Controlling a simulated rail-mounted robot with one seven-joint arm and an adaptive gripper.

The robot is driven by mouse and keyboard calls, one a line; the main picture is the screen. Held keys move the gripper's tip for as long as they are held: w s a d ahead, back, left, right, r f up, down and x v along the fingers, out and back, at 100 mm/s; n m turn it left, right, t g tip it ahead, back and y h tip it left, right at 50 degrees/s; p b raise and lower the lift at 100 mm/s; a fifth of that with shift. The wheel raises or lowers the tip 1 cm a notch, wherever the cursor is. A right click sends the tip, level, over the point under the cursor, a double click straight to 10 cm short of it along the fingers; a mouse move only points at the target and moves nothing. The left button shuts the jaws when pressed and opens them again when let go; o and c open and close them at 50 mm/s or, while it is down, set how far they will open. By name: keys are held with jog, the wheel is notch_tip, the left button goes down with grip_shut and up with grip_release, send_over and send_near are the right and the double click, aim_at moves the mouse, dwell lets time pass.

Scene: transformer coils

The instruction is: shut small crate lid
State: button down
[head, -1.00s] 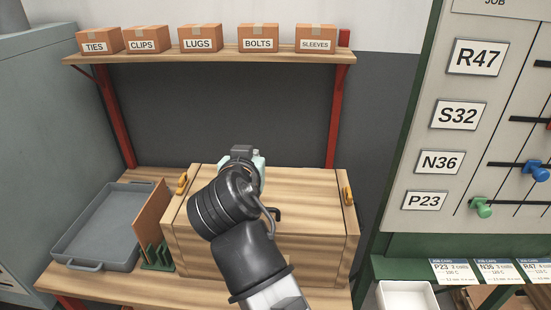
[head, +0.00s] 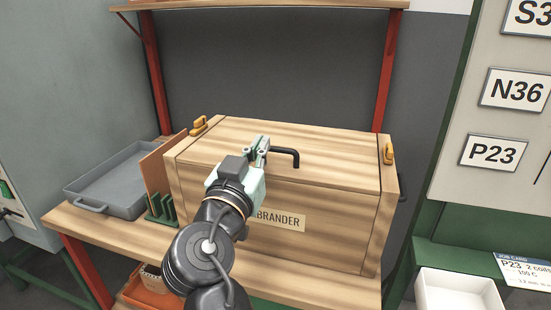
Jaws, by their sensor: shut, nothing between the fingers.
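The wooden crate (head: 330,231) stands on a wooden bench. It bears a label (head: 281,220) whose visible part reads "BRANDER". Its plank lid (head: 235,138) lies flat over the top and looks down, with a black bar handle (head: 285,151) near the front edge. Yellow latches sit at the left (head: 199,125) and right (head: 389,152) ends. My gripper (head: 264,146) is shut and empty, at the lid's front edge just left of the handle. I cannot tell whether it touches the lid. My arm hides part of the crate's front.
A grey tray (head: 115,188) lies on the bench at left, with a brown board (head: 157,171) and green rack (head: 163,210) between it and the crate. A red shelf post (head: 388,70) rises behind. A white bin (head: 460,292) is at lower right.

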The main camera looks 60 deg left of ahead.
jog(key=shift+t+y, duration=0.3)
jog(key=f+b, duration=0.1)
jog(key=b, duration=0.1)
jog(key=f+b, duration=0.4)
jog(key=shift+s+d+f, duration=0.2)
jog(key=shift+s+d, duration=0.05)
jog(key=shift+d, duration=0.05)
